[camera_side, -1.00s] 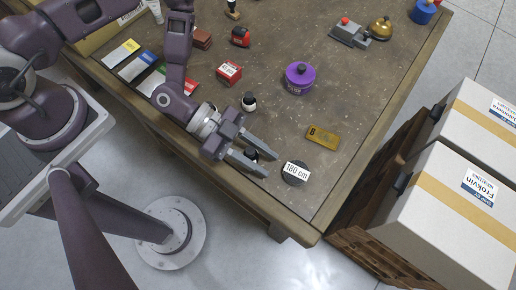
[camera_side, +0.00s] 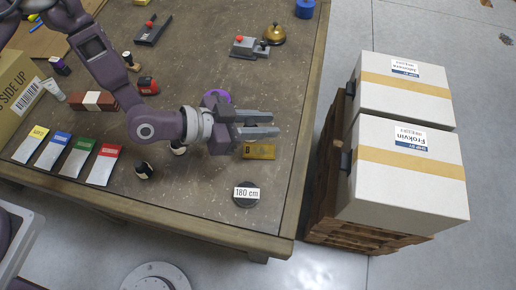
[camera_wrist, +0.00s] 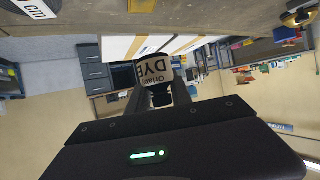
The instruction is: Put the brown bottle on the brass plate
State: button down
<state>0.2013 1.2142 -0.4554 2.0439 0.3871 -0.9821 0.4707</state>
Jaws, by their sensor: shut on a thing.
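My gripper (camera_side: 278,124) points right, level above the table, its fingertips just beyond the brass plate in the side view. In the wrist view it is shut on a small bottle with a dark body and a beige label reading "DYE" (camera_wrist: 153,70). Its brown colour is hard to make out, and the fingers hide it in the side view. The brass plate (camera_side: 262,152) lies flat and bare on the table, partly overlapped by my gripper; it also shows at the top of the wrist view (camera_wrist: 141,5).
A black disc labelled 180 cm (camera_side: 246,196) lies in front of the plate. White cartons (camera_side: 405,165) stand beyond the right edge.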

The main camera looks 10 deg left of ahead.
aim_at(270, 146)
jog(key=shift+n+t, duration=0.3)
jog(key=shift+n, duration=0.2)
jog(key=f, duration=0.2)
jog(key=w+d+f, duration=0.1)
jog(key=f, duration=0.2)
jog(key=w+f, duration=0.1)
jog(key=f, duration=0.1)
jog(key=shift+d+f, duration=0.25)
jog(key=shift+f, duration=0.15)
jog(key=shift+f, duration=0.2)
jog(key=c, duration=1.4)
grip_release()
jog(key=shift+o, duration=0.2)
jog(key=shift+r, duration=0.1)
